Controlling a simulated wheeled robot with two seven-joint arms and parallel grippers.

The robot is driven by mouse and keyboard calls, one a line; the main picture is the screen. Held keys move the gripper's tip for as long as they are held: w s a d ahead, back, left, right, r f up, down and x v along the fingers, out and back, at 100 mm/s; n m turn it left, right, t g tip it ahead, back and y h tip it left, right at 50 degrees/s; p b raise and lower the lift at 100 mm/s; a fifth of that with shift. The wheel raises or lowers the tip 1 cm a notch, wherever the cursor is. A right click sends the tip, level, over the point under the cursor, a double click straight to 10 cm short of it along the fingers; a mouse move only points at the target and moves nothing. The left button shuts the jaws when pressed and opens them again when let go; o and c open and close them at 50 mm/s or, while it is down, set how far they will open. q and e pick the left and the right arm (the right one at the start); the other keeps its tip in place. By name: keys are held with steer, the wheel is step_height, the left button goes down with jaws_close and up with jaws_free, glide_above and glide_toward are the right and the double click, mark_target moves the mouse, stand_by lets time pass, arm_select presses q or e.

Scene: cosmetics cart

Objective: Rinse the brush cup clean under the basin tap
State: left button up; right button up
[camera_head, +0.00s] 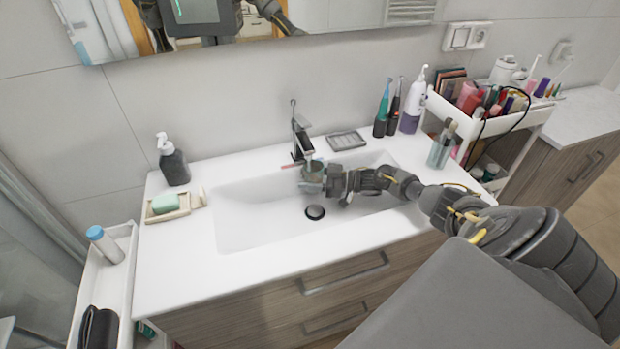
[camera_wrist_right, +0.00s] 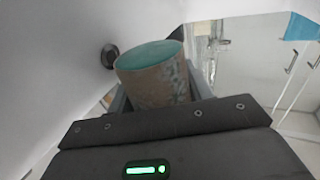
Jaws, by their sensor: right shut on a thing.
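The brush cup (camera_head: 312,174) is in the basin, just below the tap (camera_head: 301,138), and looks greyish-green and small in the head view. In the right wrist view the cup (camera_wrist_right: 155,82) has a worn, patchy brown-grey side and a flat teal end. I cannot tell whether that end is its base or its mouth. My right gripper (camera_head: 328,181) reaches in from the right and is shut on the cup, over the basin (camera_head: 255,210). Whether water is running is too small to tell. My left gripper is not in view.
A black drain (camera_head: 315,212) sits in the basin floor. A soap dispenser (camera_head: 173,160) and a soap dish (camera_head: 168,208) stand at left. A grey tray (camera_head: 346,140), toothbrushes (camera_head: 383,108) and bottles stand behind and right. A loaded cart (camera_head: 535,117) is at far right.

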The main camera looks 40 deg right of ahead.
steer(key=shift+s+d, duration=0.15)
steer(key=shift+d, duration=0.05)
steer(key=shift+d, duration=0.1)
stand_by(0.4)
steer(key=shift+d+b, duration=0.45)
steer(key=shift+a+r, duration=0.1)
steer(key=shift+a, duration=0.1)
steer(key=shift+a+p, duration=0.3)
steer(key=shift+a, duration=0.15)
